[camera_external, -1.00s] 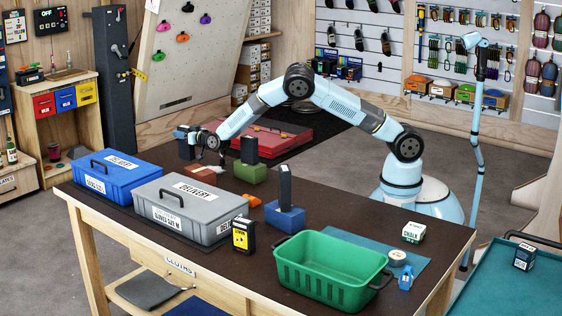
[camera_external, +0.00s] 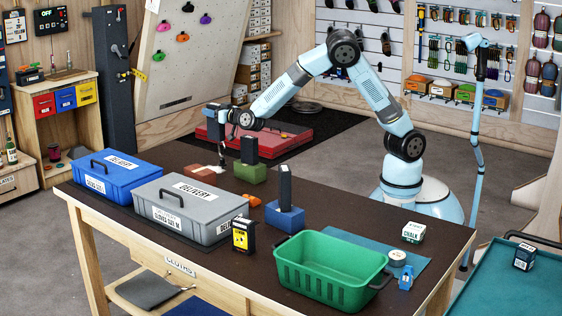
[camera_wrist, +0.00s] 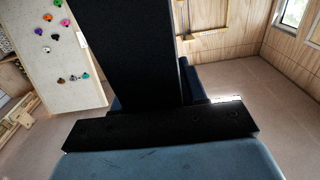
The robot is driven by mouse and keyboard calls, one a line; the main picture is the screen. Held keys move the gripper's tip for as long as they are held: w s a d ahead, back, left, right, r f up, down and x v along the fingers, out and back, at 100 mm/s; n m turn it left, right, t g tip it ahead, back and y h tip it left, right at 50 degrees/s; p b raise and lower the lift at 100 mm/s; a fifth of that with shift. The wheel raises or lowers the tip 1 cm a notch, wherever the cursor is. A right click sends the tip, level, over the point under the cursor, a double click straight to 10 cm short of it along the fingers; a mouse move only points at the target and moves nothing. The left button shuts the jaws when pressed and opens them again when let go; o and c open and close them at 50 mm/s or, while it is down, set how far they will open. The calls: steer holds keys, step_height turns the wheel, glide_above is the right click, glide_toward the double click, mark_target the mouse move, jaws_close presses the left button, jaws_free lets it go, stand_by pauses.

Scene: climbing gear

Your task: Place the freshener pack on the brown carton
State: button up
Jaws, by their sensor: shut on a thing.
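The brown carton (camera_external: 198,175) is a low reddish-brown block with a pale patch on top, at the back left of the table. My gripper (camera_external: 222,120) is above it and a little to its right, apart from it. It is shut on a small dark blue piece (camera_external: 212,110), which I take for the freshener pack; its label cannot be read. In the wrist view, black gripper parts (camera_wrist: 135,60) fill the middle and mostly hide a dark blue block (camera_wrist: 195,82) behind them. A thin pale-tipped part hangs below my gripper, beside the carton.
Green (camera_external: 250,173) and blue (camera_external: 284,219) blocks with tall black slabs stand right of the carton. Blue (camera_external: 105,180) and grey (camera_external: 190,213) delivery cases are in front. A yellow-black box (camera_external: 243,236) and a green crate (camera_external: 330,280) are nearer. A red case lies on the floor behind.

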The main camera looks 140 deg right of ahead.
steer(key=s+a+r, duration=0.1)
steer(key=s+a, duration=0.1)
steer(key=a, duration=0.4)
steer(key=w+d+f, duration=0.9)
steer(key=f, duration=0.3)
steer(key=shift+w+d+f, duration=0.15)
steer(key=shift+d+f, duration=0.2)
steer(key=o, duration=1.1)
steer(key=shift+f, duration=0.1)
